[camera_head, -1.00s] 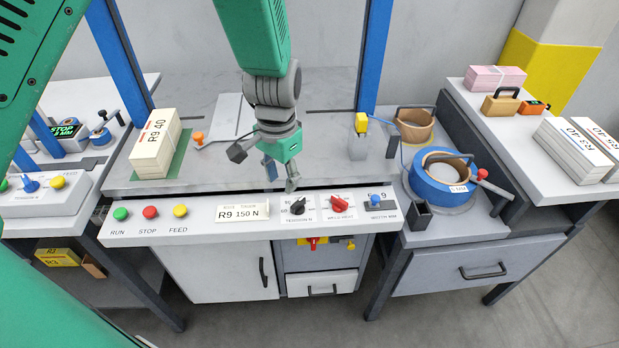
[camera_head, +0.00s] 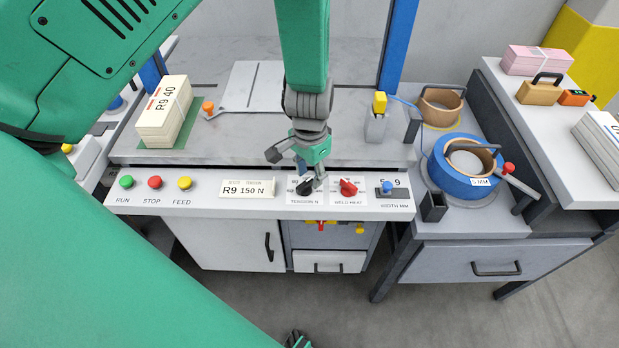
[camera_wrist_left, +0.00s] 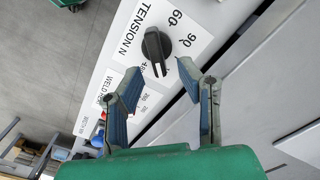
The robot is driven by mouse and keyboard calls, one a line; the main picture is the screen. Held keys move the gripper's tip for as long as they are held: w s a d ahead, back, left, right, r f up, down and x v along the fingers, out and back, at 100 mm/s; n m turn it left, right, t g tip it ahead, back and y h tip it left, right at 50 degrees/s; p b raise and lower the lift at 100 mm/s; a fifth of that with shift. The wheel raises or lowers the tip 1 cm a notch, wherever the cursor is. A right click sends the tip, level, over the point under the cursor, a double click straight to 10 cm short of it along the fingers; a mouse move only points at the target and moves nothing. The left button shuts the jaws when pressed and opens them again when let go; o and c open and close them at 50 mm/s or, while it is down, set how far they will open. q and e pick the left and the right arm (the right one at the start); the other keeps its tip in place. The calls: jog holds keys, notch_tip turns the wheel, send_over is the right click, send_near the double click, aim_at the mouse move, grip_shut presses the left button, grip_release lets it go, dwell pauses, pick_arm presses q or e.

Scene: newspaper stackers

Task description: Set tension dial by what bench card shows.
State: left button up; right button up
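The bench card (camera_head: 247,189) on the front panel reads "R9 150 N". To its right is the black tension dial (camera_head: 304,187), on a white scale plate labelled "TENSION N"; my fingers partly cover it in the head view. In the left wrist view the dial (camera_wrist_left: 155,48) shows a thin light pointer mark toward the gripper, with 60 and 90 legible nearby. My left gripper (camera_head: 309,176) is at the dial, and its open fingers (camera_wrist_left: 160,72) point at either side of it, with gaps visible.
The red weld heat knob (camera_head: 348,187) is close on the dial's right, then the blue width control (camera_head: 387,188). Green, red and yellow buttons (camera_head: 155,182) are at left. A paper bundle (camera_head: 164,112) marked R9 40 and a blue strap roll (camera_head: 463,168) flank the bench.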

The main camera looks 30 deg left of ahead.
pick_arm(q)
jog(key=shift+d+f, duration=0.35)
jog(key=shift+f, duration=0.55)
jog(key=shift+a+f, duration=0.15)
jog(key=shift+a, duration=0.45)
grip_shut()
jog(key=shift+d, duration=0.35)
jog(key=shift+a+n+p, duration=0.35)
jog(key=shift+n+p, duration=0.2)
jog(key=shift+n, duration=0.25)
jog(key=n+p, duration=0.1)
jog(key=n, duration=0.2)
jog(key=shift+a+n+p, duration=0.25)
jog(key=shift+n+p, duration=0.4)
jog(key=shift+n, duration=1.35)
pick_arm(e)
jog(key=shift+d+r, duration=0.1)
jog(key=shift+r, duration=1.8)
pick_arm(q)
jog(key=shift+p, duration=0.3)
